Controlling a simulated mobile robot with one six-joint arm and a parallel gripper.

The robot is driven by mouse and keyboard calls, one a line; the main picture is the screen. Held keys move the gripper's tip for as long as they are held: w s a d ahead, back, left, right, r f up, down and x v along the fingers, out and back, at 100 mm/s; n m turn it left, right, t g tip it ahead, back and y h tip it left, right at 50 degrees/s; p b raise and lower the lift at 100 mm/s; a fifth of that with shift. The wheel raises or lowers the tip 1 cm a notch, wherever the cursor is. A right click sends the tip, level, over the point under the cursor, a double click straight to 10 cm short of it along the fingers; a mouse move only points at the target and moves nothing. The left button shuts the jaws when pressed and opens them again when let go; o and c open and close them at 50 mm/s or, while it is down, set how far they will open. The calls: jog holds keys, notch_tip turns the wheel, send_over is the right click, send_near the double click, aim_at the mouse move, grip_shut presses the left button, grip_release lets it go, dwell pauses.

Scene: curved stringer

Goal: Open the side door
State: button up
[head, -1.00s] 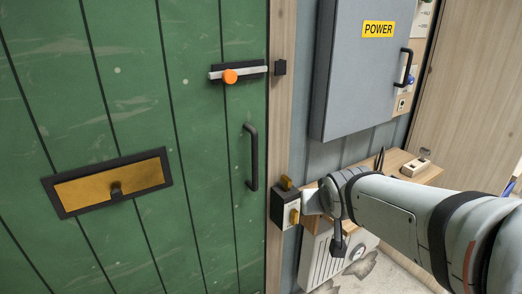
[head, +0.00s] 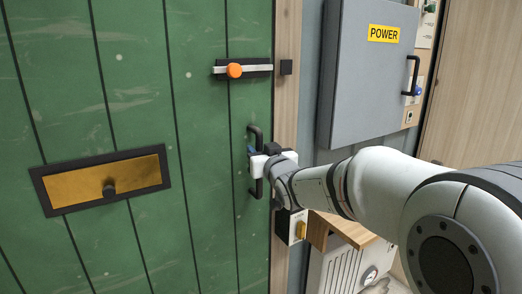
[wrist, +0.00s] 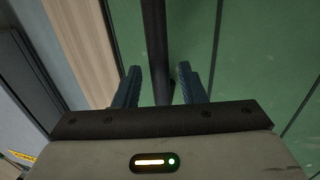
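The green side door (head: 130,240) appears shut, its right edge against the wooden frame. Its black vertical pull handle (head: 254,188) is near that edge. Above, a slide bolt (head: 255,69) with an orange knob (head: 234,70) stops short of the black keeper (head: 286,67) on the frame. My gripper hides part of the handle.
Right of the frame hangs a grey POWER box (head: 365,85). Below it are a small wooden shelf (head: 345,230), a white-and-black switch box (head: 297,228) and a pale heater (head: 340,268).

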jog(key=shift+x, duration=0.9)
jog(key=shift+c, duration=0.4)
grip_shut()
